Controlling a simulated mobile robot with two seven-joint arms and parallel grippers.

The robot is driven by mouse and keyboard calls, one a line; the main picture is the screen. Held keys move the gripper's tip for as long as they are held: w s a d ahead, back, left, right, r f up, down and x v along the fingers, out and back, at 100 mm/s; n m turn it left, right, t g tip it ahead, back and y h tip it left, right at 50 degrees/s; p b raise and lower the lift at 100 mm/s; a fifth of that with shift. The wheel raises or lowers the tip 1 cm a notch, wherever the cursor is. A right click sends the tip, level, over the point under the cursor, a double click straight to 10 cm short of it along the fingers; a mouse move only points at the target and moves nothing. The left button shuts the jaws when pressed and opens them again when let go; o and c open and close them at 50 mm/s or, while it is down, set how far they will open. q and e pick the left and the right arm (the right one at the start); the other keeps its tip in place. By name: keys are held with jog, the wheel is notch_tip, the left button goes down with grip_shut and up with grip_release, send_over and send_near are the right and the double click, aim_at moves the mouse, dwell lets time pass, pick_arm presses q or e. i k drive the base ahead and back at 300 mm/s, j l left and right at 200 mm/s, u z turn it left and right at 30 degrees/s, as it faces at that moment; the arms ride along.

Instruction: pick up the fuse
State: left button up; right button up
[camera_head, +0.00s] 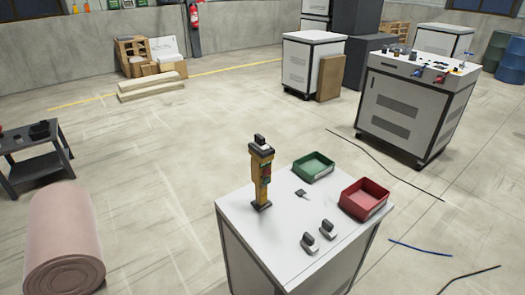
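A white-topped table (243,212) stands at the lower middle of the head view. Two small grey-and-white parts with dark tops, a nearer one (309,242) and a farther one (327,229), sit on its front right area. I cannot tell which of these small parts is the fuse. A yellow upright tester-like device (261,178) with a black base and coloured buttons stands at the left of the tabletop, with a dark-and-white piece (261,142) on top. Neither gripper is in view.
A green bin (313,167) and a red bin (364,198) sit along the table's back and right; both look empty. A pink roll (63,240) and a dark side table (35,150) are at left. Cables (388,168) lie on the floor at right. A white cabinet (412,100) stands behind.

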aim_at(259, 143)
jog(key=k+z, duration=0.15)
jog(key=z, duration=0.9)
jog(key=j+z, duration=0.3)
jog(key=j, duration=3)
